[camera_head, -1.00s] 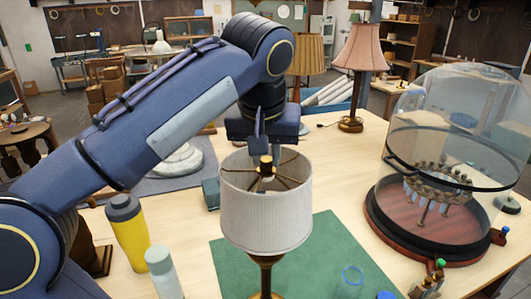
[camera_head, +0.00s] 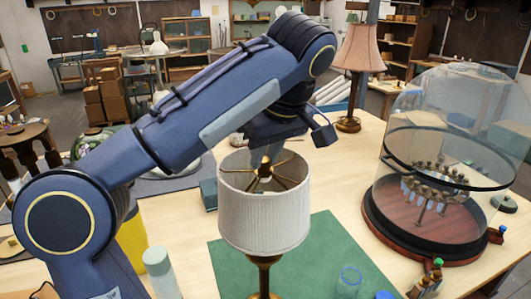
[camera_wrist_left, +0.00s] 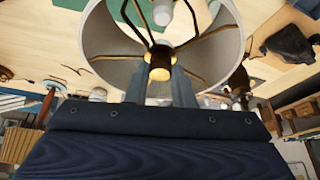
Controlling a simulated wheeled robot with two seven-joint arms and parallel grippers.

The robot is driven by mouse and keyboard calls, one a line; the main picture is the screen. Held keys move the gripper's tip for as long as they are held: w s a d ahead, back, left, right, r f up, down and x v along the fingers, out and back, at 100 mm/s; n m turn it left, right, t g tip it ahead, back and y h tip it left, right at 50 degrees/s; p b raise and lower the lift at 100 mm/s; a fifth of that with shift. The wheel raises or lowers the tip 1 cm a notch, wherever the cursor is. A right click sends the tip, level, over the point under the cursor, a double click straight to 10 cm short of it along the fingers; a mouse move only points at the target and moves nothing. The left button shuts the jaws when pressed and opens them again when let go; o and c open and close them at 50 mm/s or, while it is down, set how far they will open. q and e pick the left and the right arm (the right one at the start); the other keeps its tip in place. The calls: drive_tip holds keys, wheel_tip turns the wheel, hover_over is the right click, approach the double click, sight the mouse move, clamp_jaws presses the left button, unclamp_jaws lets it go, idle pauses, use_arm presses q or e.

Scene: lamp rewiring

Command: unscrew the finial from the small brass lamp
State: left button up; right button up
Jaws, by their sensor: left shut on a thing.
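The small brass lamp stands upright on a green mat (camera_head: 338,258), with its pale drum shade (camera_head: 264,215) above a brass stem (camera_head: 264,275). The finial (camera_head: 265,170) is at the shade's centre, where the spokes meet. It also shows in the left wrist view (camera_wrist_left: 160,63), between the fingers. My left gripper (camera_wrist_left: 160,76) is shut on the finial from above and behind the shade. In the head view my wrist hides part of the far rim. In the wrist view a white bulb (camera_wrist_left: 163,12) shows inside the shade. My right gripper is out of view.
A glass dome (camera_head: 450,115) on a dark round base stands at right. A pink-shaded lamp (camera_head: 364,48) stands behind. A yellow bottle (camera_head: 131,240), partly behind my arm, and a pale bottle (camera_head: 160,268) stand at left. A clear cup (camera_head: 350,278) is at the front.

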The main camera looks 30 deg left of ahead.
use_arm(q)
drive_tip(key=shift+d, duration=0.1)
drive_tip(key=shift+w+d+n+g, duration=0.1)
drive_tip(key=shift+n+g, duration=0.6)
drive_tip(key=shift+n, duration=1)
drive_tip(key=shift+n+g+y, duration=0.3)
drive_tip(key=shift+n+g, duration=0.1)
drive_tip(key=shift+n, duration=0.5)
drive_tip(key=shift+w+f+n+g, duration=0.15)
drive_tip(key=shift+n+g, duration=0.25)
drive_tip(key=shift+n, duration=0.9)
drive_tip(key=o, duration=1)
